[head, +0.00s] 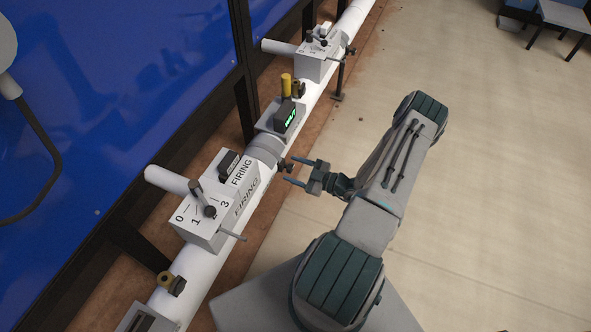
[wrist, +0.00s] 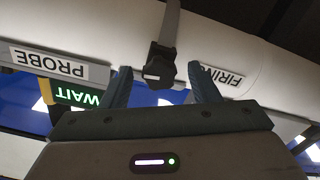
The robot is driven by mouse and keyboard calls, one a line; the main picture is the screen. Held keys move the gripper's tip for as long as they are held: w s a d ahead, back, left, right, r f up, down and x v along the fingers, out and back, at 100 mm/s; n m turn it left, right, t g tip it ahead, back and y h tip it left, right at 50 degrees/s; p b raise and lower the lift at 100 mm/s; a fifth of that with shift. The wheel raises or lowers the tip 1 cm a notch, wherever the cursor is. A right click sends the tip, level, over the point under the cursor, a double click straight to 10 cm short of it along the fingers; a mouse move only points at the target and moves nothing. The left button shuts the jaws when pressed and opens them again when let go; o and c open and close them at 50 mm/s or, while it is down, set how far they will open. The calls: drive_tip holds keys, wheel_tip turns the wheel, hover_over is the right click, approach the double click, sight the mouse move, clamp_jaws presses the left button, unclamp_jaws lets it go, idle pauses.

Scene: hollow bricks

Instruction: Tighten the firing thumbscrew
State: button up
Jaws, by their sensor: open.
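A dark thumbscrew (head: 285,163) sticks out from the grey collar (head: 266,150) on the white pipe, beside the white box labelled FIRING (head: 238,187). My gripper (head: 290,171) is open and empty, its two blue fingers pointing at the pipe near the thumbscrew. In the wrist view the thumbscrew (wrist: 160,68) appears between the two fingertips (wrist: 159,76), hanging from a grey band with a pale mark on its face. I see no finger closed on it. A FIRING label (wrist: 222,78) is partly hidden behind the right finger, and a PROBE label (wrist: 48,64) is at left.
A dark unit with a green display (head: 291,118), reading WAIT in the wrist view, and a yellow cylinder (head: 286,85) stand above the collar. The FIRING box has a lever (head: 204,200) and a side rod (head: 232,235). Open floor (head: 480,150) lies right of the pipe.

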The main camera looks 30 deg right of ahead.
drive_tip(key=v, duration=1.3)
drive_tip(key=shift+s+d, duration=0.25)
drive_tip(key=shift+s, duration=0.05)
